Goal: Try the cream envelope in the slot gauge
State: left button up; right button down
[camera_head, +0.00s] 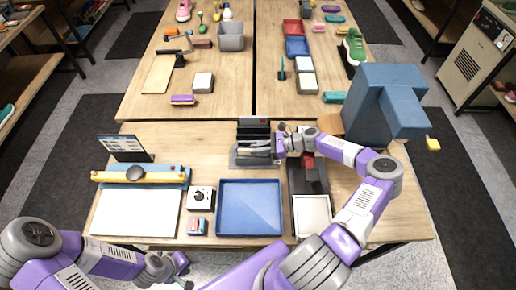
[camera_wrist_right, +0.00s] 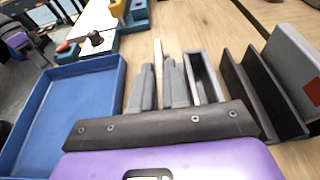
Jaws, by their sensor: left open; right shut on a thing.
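My right gripper (camera_head: 262,147) is at the back middle of the near table. In the right wrist view its two grey fingers (camera_wrist_right: 160,85) are shut on the cream envelope (camera_wrist_right: 158,62), seen edge-on as a thin pale strip. The slot gauge appears to be the grey, narrow open-topped frame (camera_wrist_right: 204,76) just right of the fingers; its grey body (camera_head: 240,160) also shows in the head view, partly behind the gripper. I cannot tell whether the envelope touches it. My left gripper (camera_head: 181,265) is open and empty at the near edge of the table, low in the head view.
A black slotted rack (camera_head: 253,128) stands behind the gauge. An empty blue tray (camera_head: 250,208) lies in front. A trimmer with a white board (camera_head: 137,212) is at left, a white dial box (camera_head: 201,198) beside it. A large blue machine (camera_head: 385,105) stands at the right.

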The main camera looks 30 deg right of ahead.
jog(key=shift+f, duration=0.1)
jog(key=c, duration=1.1)
grip_release()
jog(key=v, duration=0.7)
jog(key=shift+s+d, duration=0.1)
jog(key=shift+d, duration=0.15)
